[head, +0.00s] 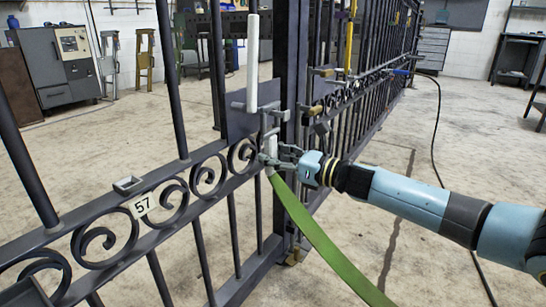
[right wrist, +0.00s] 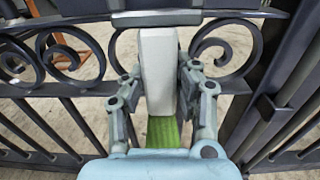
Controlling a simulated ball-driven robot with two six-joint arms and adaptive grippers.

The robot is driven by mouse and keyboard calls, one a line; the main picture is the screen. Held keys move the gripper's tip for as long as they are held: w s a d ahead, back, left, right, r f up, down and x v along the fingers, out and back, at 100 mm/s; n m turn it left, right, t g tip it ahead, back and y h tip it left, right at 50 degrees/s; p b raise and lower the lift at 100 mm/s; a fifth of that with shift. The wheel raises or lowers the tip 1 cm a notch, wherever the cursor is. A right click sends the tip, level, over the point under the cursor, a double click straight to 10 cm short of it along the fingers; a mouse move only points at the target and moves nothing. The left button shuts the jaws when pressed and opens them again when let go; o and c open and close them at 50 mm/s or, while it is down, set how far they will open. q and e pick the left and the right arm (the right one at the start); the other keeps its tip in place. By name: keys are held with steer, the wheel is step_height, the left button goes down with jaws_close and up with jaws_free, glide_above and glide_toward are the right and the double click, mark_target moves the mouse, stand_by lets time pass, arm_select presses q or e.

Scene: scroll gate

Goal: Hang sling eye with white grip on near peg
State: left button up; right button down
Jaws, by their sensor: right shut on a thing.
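My right gripper (head: 272,154) is shut on the white grip (head: 271,146) of a green sling (head: 318,237). The white grip (right wrist: 160,70) also stands between the two fingers of my right gripper (right wrist: 161,98) in the right wrist view, with green webbing (right wrist: 163,131) below it. A grey metal piece (head: 275,113) shows just above the grip; I cannot tell whether it is the sling eye. A white upright rod (head: 252,62), seemingly the near peg, rises from a grey bracket on the gate, above and left of the grip. No eye shows around the rod.
The dark gate (head: 180,205) has scrollwork and a "57" tag (head: 142,205). A thick post (head: 291,60) stands right beside my gripper. A yellow upright rod (head: 349,40) is farther along. A dark cable (head: 437,135) lies on the open floor at right.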

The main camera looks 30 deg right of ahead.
steer(key=c, duration=0.6)
jaws_free()
steer(key=shift+c, duration=0.2)
steer(key=shift+f, duration=0.25)
steer(key=shift+f+b, duration=0.25)
steer(key=shift+b, duration=0.15)
steer(key=shift+f+b, duration=0.35)
arm_select(q)
steer(key=w+r+t, duration=0.4)
steer(key=w+r, duration=0.1)
steer(key=r, duration=0.1)
steer(key=shift+d+r+m+h, duration=0.4)
arm_select(e)
steer(key=shift+f, duration=0.1)
